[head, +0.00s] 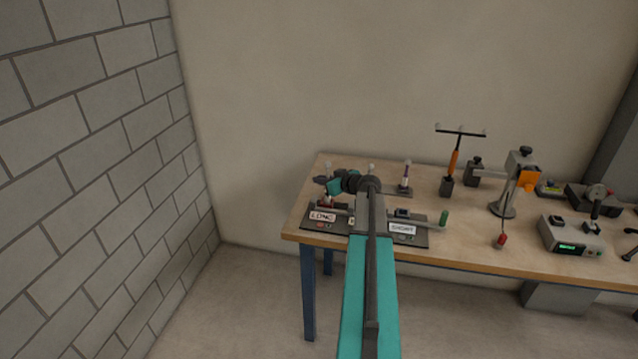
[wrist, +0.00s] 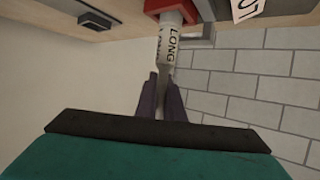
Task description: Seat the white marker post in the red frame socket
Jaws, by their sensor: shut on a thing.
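The white marker post (wrist: 171,42), with LONG lettered on it, stretches away from my fingertips in the wrist view. My gripper (wrist: 161,82) is shut on the narrower near part of it. The post's far end meets the red frame socket (wrist: 165,6) at the top edge of the wrist view. I cannot tell whether that end is inside the socket or just in front of it. In the head view my gripper (head: 319,180) is above the left end of the bench, over a small red part (head: 325,200) behind the LONG sign; the held post is hard to make out there.
The LONG sign (head: 322,216) and SHORT sign (head: 402,228) stand on a dark plate (head: 340,227) at the bench's front left. A green-ended handle (head: 443,218) and a post with a white top (head: 407,170) are to the right. Several instruments fill the bench's right side.

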